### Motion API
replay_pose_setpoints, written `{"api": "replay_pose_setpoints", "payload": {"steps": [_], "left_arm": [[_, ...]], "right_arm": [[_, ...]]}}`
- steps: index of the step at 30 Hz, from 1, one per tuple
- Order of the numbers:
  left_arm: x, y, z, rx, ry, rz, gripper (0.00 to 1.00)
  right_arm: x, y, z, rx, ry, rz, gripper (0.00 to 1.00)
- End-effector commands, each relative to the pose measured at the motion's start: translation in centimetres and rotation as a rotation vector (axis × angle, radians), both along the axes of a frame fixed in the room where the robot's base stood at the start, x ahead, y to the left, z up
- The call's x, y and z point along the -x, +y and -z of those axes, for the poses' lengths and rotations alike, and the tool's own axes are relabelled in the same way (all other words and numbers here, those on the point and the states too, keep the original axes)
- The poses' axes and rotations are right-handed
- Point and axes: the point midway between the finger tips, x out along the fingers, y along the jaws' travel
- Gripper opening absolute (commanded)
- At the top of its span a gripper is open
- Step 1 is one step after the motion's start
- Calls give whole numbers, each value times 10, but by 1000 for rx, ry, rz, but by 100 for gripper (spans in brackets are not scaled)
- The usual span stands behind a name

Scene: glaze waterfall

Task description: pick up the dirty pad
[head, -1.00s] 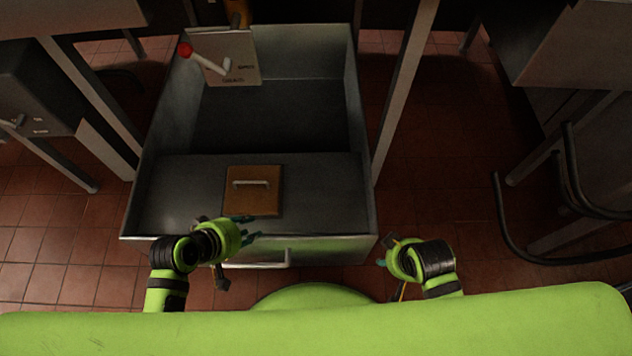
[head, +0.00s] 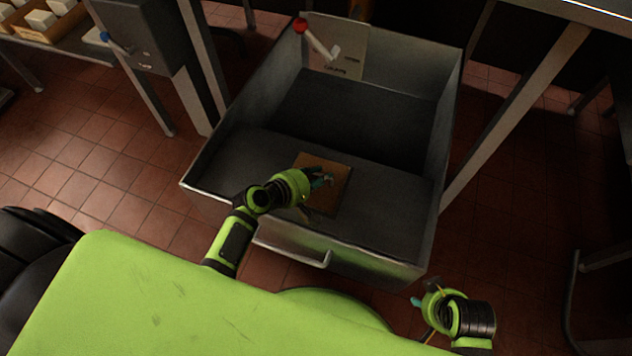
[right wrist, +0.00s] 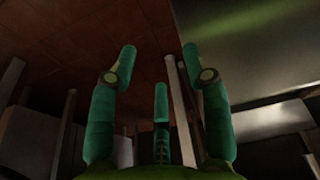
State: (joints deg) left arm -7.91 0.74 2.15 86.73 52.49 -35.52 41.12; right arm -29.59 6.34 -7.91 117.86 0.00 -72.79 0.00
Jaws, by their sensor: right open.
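A brown square pad (head: 338,193), which I take for the dirty pad, lies on the grey ledge in the front part of the metal basin in the head view. My left gripper (head: 322,178) is over its middle and hides its pale handle. Whether the fingers touch or grip the handle cannot be made out. My right gripper (head: 418,301) is low at the right, outside the basin and away from the pad. In the right wrist view the right gripper (right wrist: 160,62) has its teal fingers spread, with nothing between them.
The metal basin (head: 448,120) has raised walls around the pad and a bar handle (head: 300,253) on its front. A red-knobbed lever (head: 301,26) sits at its back left. A grey box (head: 140,40) and table legs stand at the left. Tiled floor (head: 100,180) is open at left.

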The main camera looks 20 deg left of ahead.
Motion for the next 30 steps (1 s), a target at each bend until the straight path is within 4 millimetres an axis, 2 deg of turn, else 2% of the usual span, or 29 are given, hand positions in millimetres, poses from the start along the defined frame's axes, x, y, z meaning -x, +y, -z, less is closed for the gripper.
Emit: {"api": "replay_pose_setpoints", "payload": {"steps": [6, 12, 14, 15, 30], "left_arm": [[-10, -5, 8, -2, 0, 0, 29], [-10, -6, 7, -2, 0, 0, 29], [-10, -6, 7, -2, 0, 0, 5], [-10, -6, 7, -3, 1, 1, 0], [-10, -5, 4, -3, 0, 1, 0]], "right_arm": [[-1, -1, -13, 0, -8, 1, 49], [-1, -1, -14, 0, -8, 1, 49], [-1, -1, -14, 0, -8, 1, 49], [-1, -1, -14, 0, -8, 1, 49], [-2, 0, -15, -1, -15, 2, 49]]}}
